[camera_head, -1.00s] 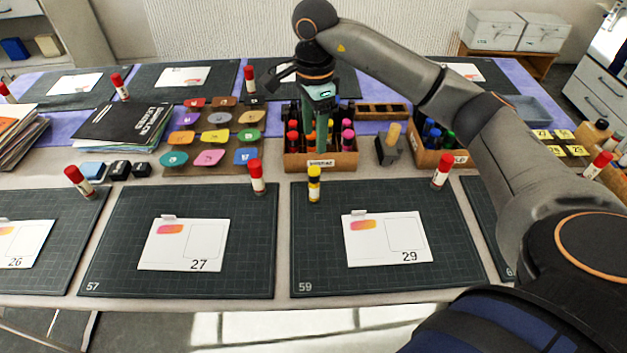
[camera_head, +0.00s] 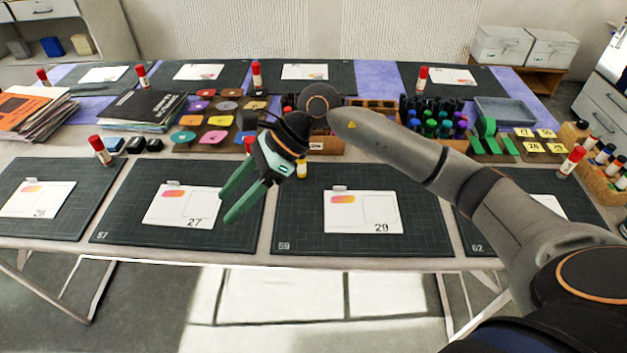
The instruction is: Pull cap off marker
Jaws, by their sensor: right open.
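A small yellow marker (camera_head: 302,171) stands upright at the back edge of the mat numbered 59 (camera_head: 380,247). Its top is partly hidden by my right gripper. My right gripper (camera_head: 227,207) is open and empty, with green fingers pointing down and left. It hangs in front of the marker, its fingertips over the right side of the mat numbered 57 (camera_head: 120,229). Several capped markers stand in the wooden box (camera_head: 325,146) behind, largely hidden by my arm. More markers (camera_head: 440,128) stand in a group to its right. My left gripper is out of view.
Red-capped sticks stand upright around the tables, one (camera_head: 101,151) at the left and one (camera_head: 571,162) at the right. White cards lie on the mats, one numbered 29 (camera_head: 370,214). Coloured tiles (camera_head: 214,138) and a black folder (camera_head: 145,110) lie at the back left.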

